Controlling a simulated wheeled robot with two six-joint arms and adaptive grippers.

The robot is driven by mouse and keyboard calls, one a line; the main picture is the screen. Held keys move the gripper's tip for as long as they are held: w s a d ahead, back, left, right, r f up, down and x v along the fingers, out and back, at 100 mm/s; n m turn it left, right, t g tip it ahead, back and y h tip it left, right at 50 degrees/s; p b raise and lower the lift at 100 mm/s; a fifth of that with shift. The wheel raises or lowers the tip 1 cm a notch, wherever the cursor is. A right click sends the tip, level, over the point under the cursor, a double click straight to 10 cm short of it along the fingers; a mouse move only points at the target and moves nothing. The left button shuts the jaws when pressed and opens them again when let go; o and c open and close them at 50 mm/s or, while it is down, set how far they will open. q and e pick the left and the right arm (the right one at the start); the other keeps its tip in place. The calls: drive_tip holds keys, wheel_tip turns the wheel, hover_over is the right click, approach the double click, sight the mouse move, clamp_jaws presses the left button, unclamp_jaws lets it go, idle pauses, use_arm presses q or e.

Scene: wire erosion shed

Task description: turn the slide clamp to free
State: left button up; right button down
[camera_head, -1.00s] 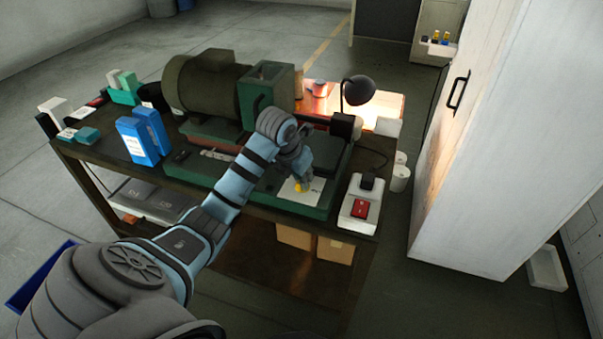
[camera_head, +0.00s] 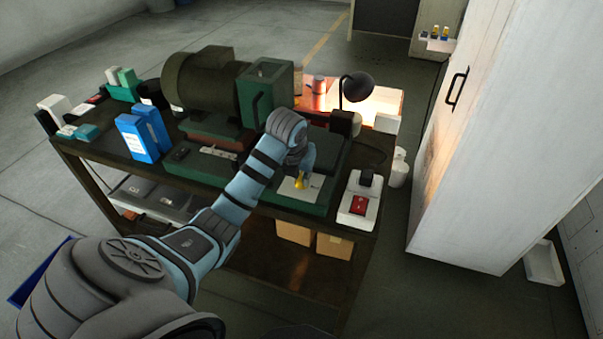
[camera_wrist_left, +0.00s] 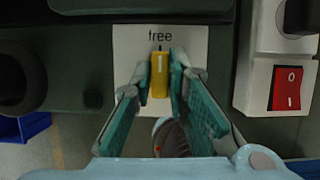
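The slide clamp's yellow handle (camera_head: 300,182) stands on a white label card (camera_head: 290,187) on the machine's green base. In the left wrist view, the yellow handle (camera_wrist_left: 159,76) lies upright in the picture on the card (camera_wrist_left: 125,44), its upper end below a printed word that looks like "free". My left gripper (camera_wrist_left: 160,78) reaches down from above with one fingertip at each side of the handle. The fingers look closed onto it, though contact is hard to see. In the head view, my left gripper (camera_head: 301,165) is partly hidden by its wrist. My right gripper is not in view.
A white switch box (camera_head: 358,201) with a red rocker stands right of the card. The dark green motor machine (camera_head: 205,80) and a black desk lamp (camera_head: 357,88) stand behind. Blue boxes (camera_head: 136,138) are on the bench's left. A white cabinet (camera_head: 490,150) is at right.

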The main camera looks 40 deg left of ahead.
use_arm(q)
drive_tip(key=o, duration=0.4)
drive_tip(key=shift+c, duration=0.2)
drive_tip(key=s+d+r, duration=0.1)
drive_tip(key=s+d, duration=0.3)
drive_tip(key=s, duration=0.7)
drive_tip(key=shift+s+d, duration=0.15)
drive_tip(key=shift+s, duration=0.25)
drive_tip(key=shift+w, duration=0.1)
